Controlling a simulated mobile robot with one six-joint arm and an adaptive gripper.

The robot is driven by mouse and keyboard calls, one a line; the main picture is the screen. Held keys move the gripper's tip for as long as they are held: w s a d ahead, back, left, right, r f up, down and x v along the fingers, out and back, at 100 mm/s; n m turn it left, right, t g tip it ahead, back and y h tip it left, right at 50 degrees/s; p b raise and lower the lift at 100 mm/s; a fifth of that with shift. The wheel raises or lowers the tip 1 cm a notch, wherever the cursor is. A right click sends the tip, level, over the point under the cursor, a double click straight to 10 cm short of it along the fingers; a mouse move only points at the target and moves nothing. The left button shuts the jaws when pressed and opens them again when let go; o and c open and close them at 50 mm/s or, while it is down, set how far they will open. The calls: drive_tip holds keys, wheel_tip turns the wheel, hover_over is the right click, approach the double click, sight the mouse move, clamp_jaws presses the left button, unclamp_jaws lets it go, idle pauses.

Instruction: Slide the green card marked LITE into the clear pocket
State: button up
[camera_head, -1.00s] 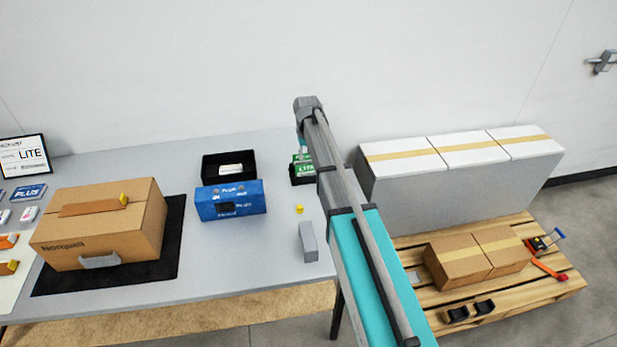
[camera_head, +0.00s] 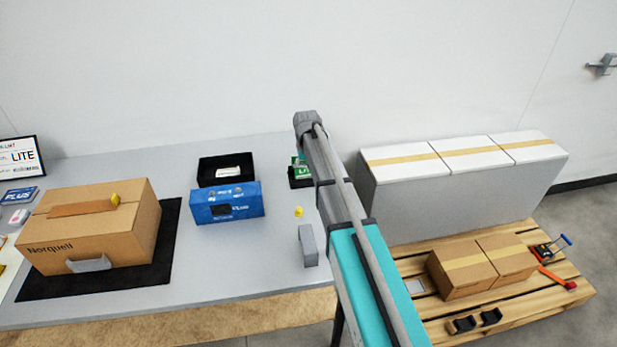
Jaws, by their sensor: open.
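Green cards marked LITE (camera_head: 302,171) stand in a small black holder (camera_head: 301,184) at the back right of the table, partly hidden by my arm. My gripper (camera_head: 301,157) is at the end of the arm, just above the green cards. It is mostly hidden behind the wrist, and whether it touches a card cannot be told. The jaws are open. A pale, translucent-looking flap (camera_head: 89,263) on the front of the brown Norquell carton (camera_head: 95,235) may be the clear pocket; its opening is too small to make out.
The carton lies on a black mat (camera_head: 166,250). A blue box (camera_head: 228,203) stands before a black tray (camera_head: 205,178). A yellow piece (camera_head: 298,212) and grey block (camera_head: 308,245) sit near the right table edge. White boxes (camera_head: 462,190) and a pallet (camera_head: 520,290) stand to the right.

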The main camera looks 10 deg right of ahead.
drive_tip(key=shift+o, duration=0.6)
drive_tip(key=c, duration=0.6)
drive_tip(key=shift+r, duration=0.1)
drive_tip(key=shift+r, duration=0.1)
clamp_jaws()
drive_tip(key=shift+s+r+p, duration=0.1)
drive_tip(key=shift+r+p, duration=1.2)
drive_tip(key=shift+p, duration=0.05)
drive_tip(key=shift+r+p, duration=0.55)
drive_tip(key=shift+p, duration=0.2)
drive_tip(key=shift+r, duration=0.25)
